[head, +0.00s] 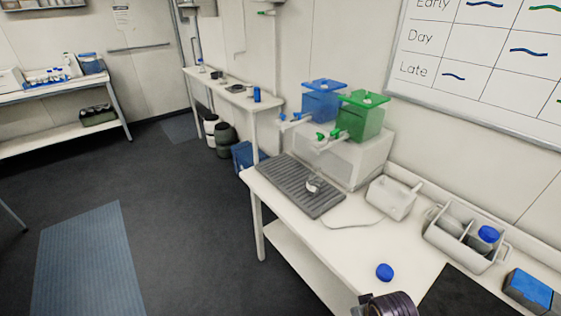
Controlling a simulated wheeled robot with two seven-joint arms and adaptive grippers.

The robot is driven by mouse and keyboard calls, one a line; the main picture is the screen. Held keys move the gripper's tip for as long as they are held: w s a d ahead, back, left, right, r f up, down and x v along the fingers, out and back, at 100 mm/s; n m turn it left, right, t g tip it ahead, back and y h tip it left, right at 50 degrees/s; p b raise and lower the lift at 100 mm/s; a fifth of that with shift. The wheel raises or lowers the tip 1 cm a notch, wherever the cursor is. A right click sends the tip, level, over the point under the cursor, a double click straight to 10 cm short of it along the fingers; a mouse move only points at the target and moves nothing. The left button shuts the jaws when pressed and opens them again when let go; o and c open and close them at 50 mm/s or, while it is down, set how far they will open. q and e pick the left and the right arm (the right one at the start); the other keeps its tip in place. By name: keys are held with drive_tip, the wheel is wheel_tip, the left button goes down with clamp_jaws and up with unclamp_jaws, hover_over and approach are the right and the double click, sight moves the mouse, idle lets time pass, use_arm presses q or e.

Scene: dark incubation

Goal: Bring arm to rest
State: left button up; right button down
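Neither gripper can be made out in the head view, and no arm can be clearly seen. A dark, ringed, rounded thing (391,305) is cut off by the bottom edge, over the near edge of the white bench (345,245). I cannot tell whether it is a vessel or part of my arm. A blue screw cap (385,272) lies on the bench just beyond it.
The bench holds a grey ribbed mat (300,185), blue (323,100) and green (361,117) tap containers on a stand, a white box (391,198), a caddy (463,238) with bottles, a black mat (465,295) and a blue box (530,290). Floor at left (160,210) is clear.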

drive_tip(key=s+f+g, duration=0.1)
drive_tip(key=s+f, duration=0.1)
drive_tip(key=f, duration=1.3)
drive_tip(key=s+f, duration=0.3)
drive_tip(key=f, duration=1.1)
drive_tip(key=s+d+f, duration=0.2)
drive_tip(key=s+f, duration=0.7)
drive_tip(key=s, duration=0.1)
drive_tip(key=s+d+f+g, duration=0.1)
drive_tip(key=s+d+f, duration=0.1)
drive_tip(key=s+f, duration=0.7)
drive_tip(key=shift+s+d+f, duration=0.15)
drive_tip(key=shift+s+f, duration=0.2)
drive_tip(key=shift+s, duration=0.7)
